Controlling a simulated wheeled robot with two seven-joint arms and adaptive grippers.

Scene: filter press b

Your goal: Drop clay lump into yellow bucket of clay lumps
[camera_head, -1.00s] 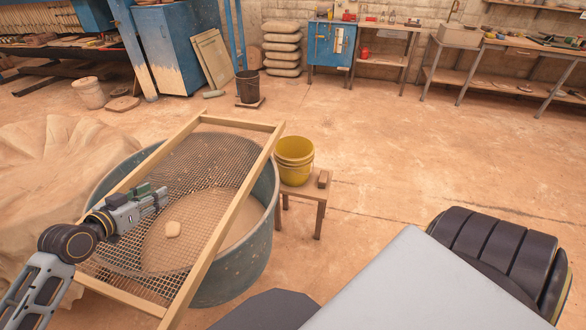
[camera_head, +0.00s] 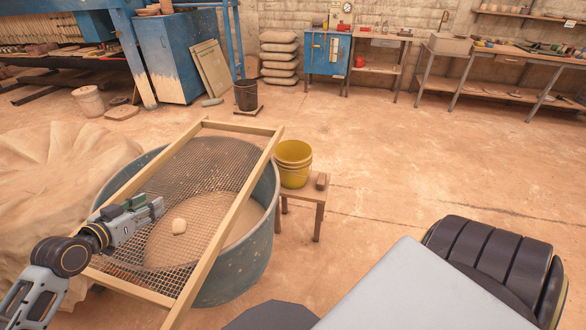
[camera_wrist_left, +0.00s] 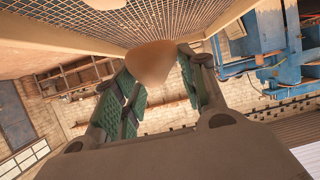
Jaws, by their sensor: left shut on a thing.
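In the left wrist view, a brown clay lump (camera_wrist_left: 152,62) sits between the green finger pads of my left gripper (camera_wrist_left: 160,85), which is shut on it. In the head view, my left gripper (camera_head: 152,209) is low over the wood-framed mesh screen (camera_head: 212,175). My right gripper is out of view.
The screen lies across a large grey-green tub (camera_head: 240,265). A small brown block (camera_head: 322,181) lies beside the bucket on the wooden stool (camera_head: 310,194). A dark bucket (camera_head: 246,96) stands farther back. The floor to the right is open.

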